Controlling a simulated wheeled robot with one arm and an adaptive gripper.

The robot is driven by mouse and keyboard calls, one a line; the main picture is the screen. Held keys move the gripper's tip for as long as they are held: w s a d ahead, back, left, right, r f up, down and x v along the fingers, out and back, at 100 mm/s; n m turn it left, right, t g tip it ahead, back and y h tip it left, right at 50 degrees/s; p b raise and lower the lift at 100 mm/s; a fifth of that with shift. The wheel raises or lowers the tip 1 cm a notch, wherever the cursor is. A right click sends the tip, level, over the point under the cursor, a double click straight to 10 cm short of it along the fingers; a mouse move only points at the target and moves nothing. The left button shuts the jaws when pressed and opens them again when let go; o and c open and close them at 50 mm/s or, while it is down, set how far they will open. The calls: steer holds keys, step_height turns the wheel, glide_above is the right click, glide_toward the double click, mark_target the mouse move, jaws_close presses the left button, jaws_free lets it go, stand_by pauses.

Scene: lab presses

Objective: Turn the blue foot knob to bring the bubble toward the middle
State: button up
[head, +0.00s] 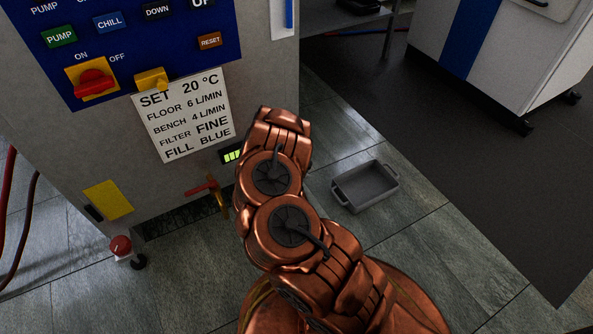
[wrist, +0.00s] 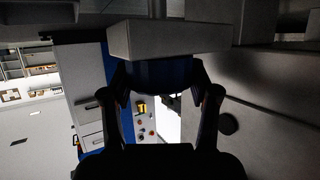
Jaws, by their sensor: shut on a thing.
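In the wrist view, the blue foot knob (wrist: 155,74) sits under a pale grey block (wrist: 168,38). My gripper (wrist: 158,92) has one finger on each side of the knob and is shut on it. In the head view my copper-coloured arm covers the gripper and the blue knob.
A red-handled tap (head: 205,188) juts out low. A grey tray (head: 366,186) lies on the floor.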

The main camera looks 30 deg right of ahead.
steer(key=shift+w+m+g+h+b, duration=0.15)
steer(key=shift+m+g+h+b, duration=0.25)
steer(key=shift+m+g, duration=0.4)
steer(key=o, duration=1.2)
steer(key=shift+c, duration=0.2)
steer(key=v, duration=1.2)
steer(key=shift+w, duration=0.1)
